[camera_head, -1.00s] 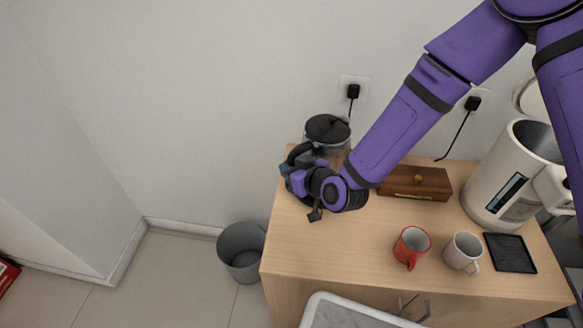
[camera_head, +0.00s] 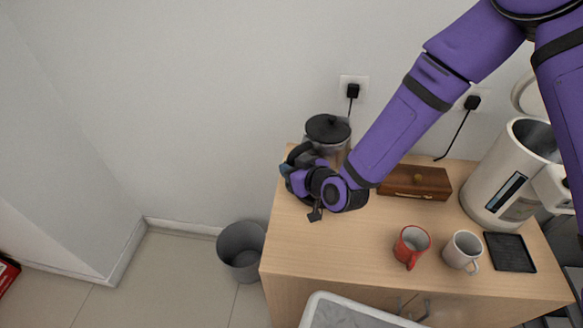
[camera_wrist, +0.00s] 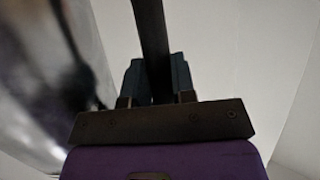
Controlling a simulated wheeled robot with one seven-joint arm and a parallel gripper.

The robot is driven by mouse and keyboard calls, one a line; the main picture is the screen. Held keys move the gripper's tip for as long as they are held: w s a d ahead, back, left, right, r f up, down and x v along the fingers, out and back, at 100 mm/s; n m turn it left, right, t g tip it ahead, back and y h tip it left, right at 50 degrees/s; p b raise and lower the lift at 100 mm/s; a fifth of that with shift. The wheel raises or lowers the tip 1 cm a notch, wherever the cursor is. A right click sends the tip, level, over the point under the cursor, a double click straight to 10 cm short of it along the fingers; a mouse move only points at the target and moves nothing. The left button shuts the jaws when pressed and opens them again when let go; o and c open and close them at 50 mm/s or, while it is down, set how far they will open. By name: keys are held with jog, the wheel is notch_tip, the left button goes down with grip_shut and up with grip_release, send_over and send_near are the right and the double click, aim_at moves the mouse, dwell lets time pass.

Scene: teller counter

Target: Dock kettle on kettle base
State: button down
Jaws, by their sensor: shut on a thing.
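The kettle has a black lid and a clear, shiny body (camera_head: 327,130). It stands at the back left of the wooden counter, partly hidden behind my arm. My gripper (camera_head: 289,168) is at its left front side. In the wrist view my gripper (camera_wrist: 155,82) is shut on the kettle's black handle (camera_wrist: 150,30), which runs up between the two fingers. The blurred, reflective kettle body (camera_wrist: 50,80) fills the left of that view. The kettle base cannot be made out, and the kettle's underside is hidden, so I cannot tell whether it is seated.
A wooden box (camera_head: 416,183) lies right of my wrist. A red mug (camera_head: 411,246), a pale mug (camera_head: 462,250), a black tray (camera_head: 511,252) and a large cream water boiler (camera_head: 500,178) stand farther right. A grey bin (camera_head: 240,250) is on the floor at left.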

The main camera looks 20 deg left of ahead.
jog(key=shift+f, duration=0.55)
dwell(0.4)
jog(key=c, duration=1.2)
grip_release()
jog(key=shift+f, duration=0.1)
jog(key=shift+d, duration=0.1)
jog(key=shift+v, duration=5.45)
